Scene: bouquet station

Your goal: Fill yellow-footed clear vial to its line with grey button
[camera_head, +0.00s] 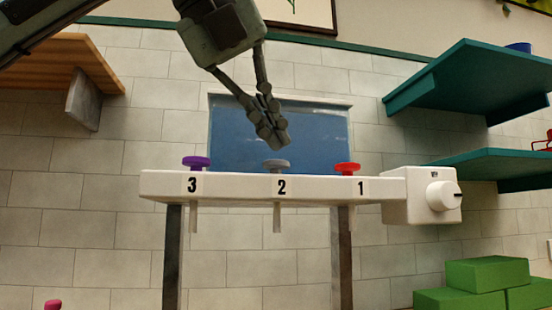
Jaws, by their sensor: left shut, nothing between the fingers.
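The grey button (275,164) sits on top of the white dispenser bar (230,186), above the label 2 and a thin spout (277,217). My left gripper (274,136) comes down from above with its fingers shut and empty. Its tips are just above the grey button, with a small gap showing in the picture. I cannot tell the depth between them. The yellow-footed clear vial is not in view, nor is any fill line. My right gripper is not in view.
A purple button (196,162) and a red button (347,168) flank the grey one. A white knob (443,196) is at the bar's right end. Teal shelves (470,80) are at the right, a wooden shelf (60,66) at the left. Green blocks (487,274) are lower right.

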